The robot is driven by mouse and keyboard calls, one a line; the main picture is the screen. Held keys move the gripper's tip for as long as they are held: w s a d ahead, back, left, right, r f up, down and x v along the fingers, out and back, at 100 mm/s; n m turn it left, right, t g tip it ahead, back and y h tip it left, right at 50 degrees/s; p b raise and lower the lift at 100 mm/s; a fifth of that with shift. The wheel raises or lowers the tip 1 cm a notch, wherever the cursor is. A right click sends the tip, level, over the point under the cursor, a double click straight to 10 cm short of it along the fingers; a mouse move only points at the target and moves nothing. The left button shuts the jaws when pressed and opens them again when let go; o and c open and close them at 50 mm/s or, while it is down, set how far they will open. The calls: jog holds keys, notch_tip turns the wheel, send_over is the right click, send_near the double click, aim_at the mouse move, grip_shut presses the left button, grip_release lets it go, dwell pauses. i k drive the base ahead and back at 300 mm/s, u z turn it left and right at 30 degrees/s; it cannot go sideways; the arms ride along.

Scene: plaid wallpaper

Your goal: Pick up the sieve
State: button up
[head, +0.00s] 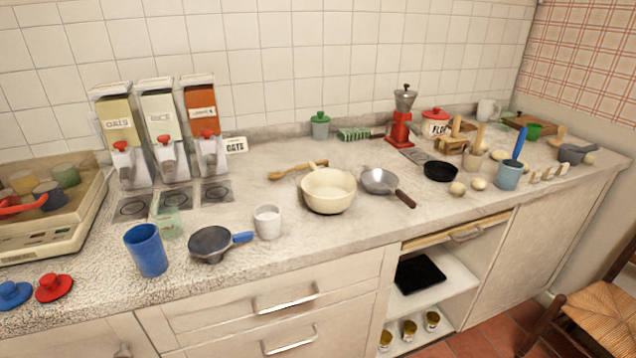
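Two handled round things on the counter could be the sieve, and their mesh is too small to make out. One is a grey metal bowl shape (378,180) with a dark brown handle pointing to the lower right, just right of the cream pot. The other is a dark shallow round pan shape (209,243) with a blue handle pointing right, near the counter's front edge. Both rest on the counter, apart from my gripper, which is not in view.
A cream pot (329,190), white mug (267,222), blue cup (147,249) and wooden spoon (297,170) stand or lie nearby on the counter (300,250). Dispensers (160,125) stand at back left. A red grinder (401,128) stands behind. A chair (597,318) is at lower right.

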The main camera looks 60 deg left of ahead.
aim_at(376, 182)
jog(key=u, duration=1.5)
